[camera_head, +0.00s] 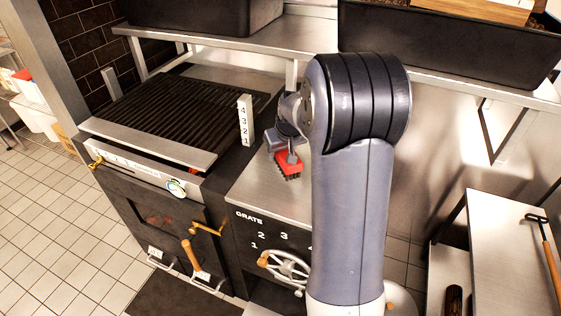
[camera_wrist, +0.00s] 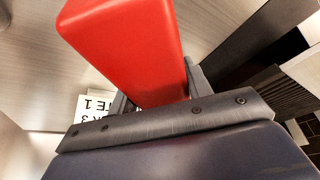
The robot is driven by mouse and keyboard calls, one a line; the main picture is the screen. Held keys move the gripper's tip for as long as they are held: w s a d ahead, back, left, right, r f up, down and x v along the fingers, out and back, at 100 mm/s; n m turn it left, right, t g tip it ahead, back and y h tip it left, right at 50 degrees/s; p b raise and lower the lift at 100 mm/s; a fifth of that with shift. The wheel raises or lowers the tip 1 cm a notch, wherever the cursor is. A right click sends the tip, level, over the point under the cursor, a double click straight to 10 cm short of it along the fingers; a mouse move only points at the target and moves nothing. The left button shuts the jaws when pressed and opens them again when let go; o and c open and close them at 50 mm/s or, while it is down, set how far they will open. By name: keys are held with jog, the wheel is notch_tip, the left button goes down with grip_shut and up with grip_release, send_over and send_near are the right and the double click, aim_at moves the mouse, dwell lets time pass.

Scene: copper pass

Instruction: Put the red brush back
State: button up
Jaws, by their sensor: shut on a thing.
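The red brush (camera_head: 288,163) is a red block with dark bristles underneath. In the head view it is just above or on the steel counter (camera_head: 246,190) right of the grill; I cannot tell whether it touches. My gripper (camera_head: 291,152) is shut on it from above. In the wrist view the brush's red body (camera_wrist: 128,45) fills the upper middle, between the fingers of my gripper (camera_wrist: 152,100). My arm hides the counter to the right.
The grill grate (camera_head: 180,108) lies left, with a numbered upright plate (camera_head: 245,119) at its right edge. A shelf (camera_head: 210,42) carries dark bins (camera_head: 445,45) above the back. A handwheel (camera_head: 284,267) is on the front panel. A side table (camera_head: 505,250) holds a hooked tool (camera_head: 548,262).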

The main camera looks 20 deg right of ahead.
aim_at(286, 151)
jog(key=shift+f, duration=2.4)
jog(key=shift+f, duration=0.2)
jog(key=o, duration=1)
jog(key=shift+o, duration=0.2)
jog(key=shift+r, duration=0.1)
jog(key=shift+r+p, duration=0.2)
jog(key=shift+p, duration=0.15)
jog(key=b+v, duration=0.1)
jog(key=v, duration=1)
jog(key=shift+s+r, duration=0.15)
jog(key=shift+r, duration=0.25)
jog(key=shift+f, duration=0.15)
